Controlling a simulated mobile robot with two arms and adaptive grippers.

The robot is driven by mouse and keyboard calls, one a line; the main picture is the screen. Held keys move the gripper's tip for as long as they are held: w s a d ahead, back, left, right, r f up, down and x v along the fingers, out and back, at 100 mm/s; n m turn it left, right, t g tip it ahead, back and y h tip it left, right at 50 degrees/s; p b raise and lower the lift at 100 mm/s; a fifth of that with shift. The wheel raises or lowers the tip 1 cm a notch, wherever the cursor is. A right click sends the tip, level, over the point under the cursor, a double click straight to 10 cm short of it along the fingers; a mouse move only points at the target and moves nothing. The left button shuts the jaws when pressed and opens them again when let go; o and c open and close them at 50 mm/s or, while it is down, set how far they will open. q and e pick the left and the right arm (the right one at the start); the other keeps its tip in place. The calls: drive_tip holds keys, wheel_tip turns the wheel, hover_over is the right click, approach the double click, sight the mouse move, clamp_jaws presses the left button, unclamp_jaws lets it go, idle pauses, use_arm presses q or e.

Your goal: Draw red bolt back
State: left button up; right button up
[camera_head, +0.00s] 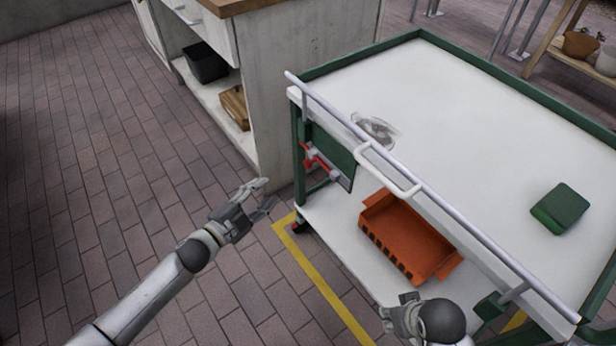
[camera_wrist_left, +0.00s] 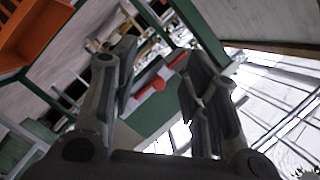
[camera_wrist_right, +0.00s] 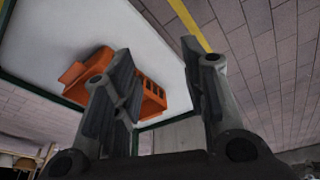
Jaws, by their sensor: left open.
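The red bolt (camera_head: 312,160) is mounted with grey brackets on a green panel (camera_head: 332,150) at the left end of the cart. In the left wrist view the red bolt (camera_wrist_left: 152,86) shows between the two fingers, beyond them. My left gripper (camera_head: 266,194) is open and empty, to the left of and lower in the head view than the bolt, apart from it. My right gripper (camera_wrist_right: 157,62) is open and empty; in the head view it is low beside the cart's front, with its fingers largely hidden.
The cart's white top (camera_head: 450,120) has a green rim and a front rail (camera_head: 440,215). A green box (camera_head: 560,208) and a clear object (camera_head: 374,130) lie on top. An orange bin (camera_head: 405,235) sits on the lower shelf. A cabinet (camera_head: 290,80) stands behind; floor at left is free.

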sight(306, 165)
use_arm(q)
drive_tip(key=d+r+m+h+b, duration=0.2)
drive_tip(key=d+r+m+h, duration=0.1)
drive_tip(key=d+r+m, duration=0.1)
drive_tip(key=shift+g, duration=0.4)
drive_tip(key=x, duration=0.3)
drive_tip(key=b+x, duration=0.1)
drive_tip(key=x, duration=0.6)
drive_tip(key=shift+s+d+r+b, duration=0.1)
drive_tip(key=shift+s+d+b, duration=0.2)
drive_tip(key=shift+b, duration=0.05)
use_arm(e)
drive_tip(key=v, duration=0.3)
drive_tip(key=shift+s+r, duration=0.1)
drive_tip(key=shift+s, duration=0.2)
use_arm(q)
drive_tip(key=shift+r, duration=0.15)
clamp_jaws()
use_arm(e)
drive_tip(key=shift+d, duration=0.1)
